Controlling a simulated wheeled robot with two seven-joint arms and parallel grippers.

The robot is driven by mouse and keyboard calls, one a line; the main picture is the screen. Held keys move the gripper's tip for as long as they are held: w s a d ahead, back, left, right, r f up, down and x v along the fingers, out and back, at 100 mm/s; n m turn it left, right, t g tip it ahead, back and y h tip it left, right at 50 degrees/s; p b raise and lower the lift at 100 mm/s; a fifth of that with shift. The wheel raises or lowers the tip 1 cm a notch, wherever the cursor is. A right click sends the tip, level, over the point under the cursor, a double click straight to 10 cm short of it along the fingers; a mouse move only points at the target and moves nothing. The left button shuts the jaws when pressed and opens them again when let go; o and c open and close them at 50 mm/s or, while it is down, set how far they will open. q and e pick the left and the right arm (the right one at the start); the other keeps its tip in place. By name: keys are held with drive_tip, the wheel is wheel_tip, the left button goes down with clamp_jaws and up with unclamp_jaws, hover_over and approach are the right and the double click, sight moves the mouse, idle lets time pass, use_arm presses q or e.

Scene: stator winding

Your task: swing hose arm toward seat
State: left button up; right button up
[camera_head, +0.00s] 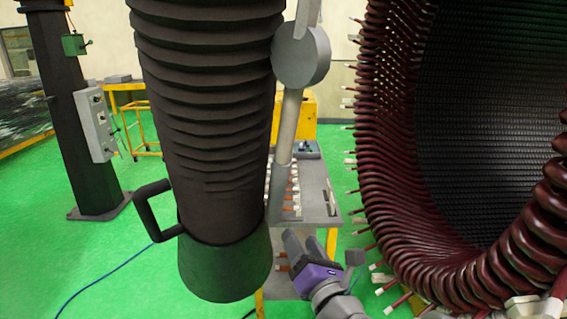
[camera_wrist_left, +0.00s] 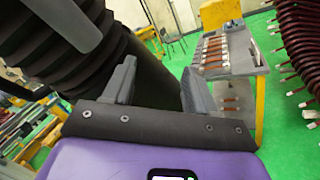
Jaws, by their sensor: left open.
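The hose arm shows in the head view as a thick black ribbed hose (camera_head: 205,100) hanging down, with a flared dark hood (camera_head: 225,265) at its lower end. A black handle (camera_head: 150,210) sticks out from its left side, and a light grey jointed bar (camera_head: 286,130) runs along its right. My left gripper (camera_head: 301,240) is just right of the hood, open, fingers up. In the left wrist view, the dark hose (camera_wrist_left: 155,75) passes behind the open fingers of my left gripper (camera_wrist_left: 160,78); contact cannot be told. No seat can be made out. My right gripper is not in view.
A large stator with dark red coil ends (camera_head: 400,215) fills the right side. A grey table (camera_head: 318,200) with several small parts stands behind the gripper. A dark column (camera_head: 65,110) with a control box (camera_head: 97,125) stands left. Green floor (camera_head: 110,250) is open at lower left.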

sight(281, 200)
use_arm(q)
drive_tip(key=s+r+n+g+y+p, duration=0.2)
drive_tip(key=s+r+n+p, duration=0.1)
drive_tip(key=s+r+n, duration=0.75)
drive_tip(key=shift+m, duration=0.55)
drive_tip(key=w+a, duration=0.1)
drive_tip(key=w, duration=0.1)
drive_tip(key=w+a+r+p, duration=0.1)
drive_tip(key=w, duration=0.1)
drive_tip(key=w+a+r, duration=0.1)
drive_tip(key=w+a, duration=0.1)
drive_tip(key=shift+w+r+p, duration=0.15)
drive_tip(key=shift+w+p, duration=0.15)
drive_tip(key=shift+p, duration=0.1)
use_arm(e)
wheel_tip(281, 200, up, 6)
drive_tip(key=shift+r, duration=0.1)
use_arm(q)
clamp_jaws()
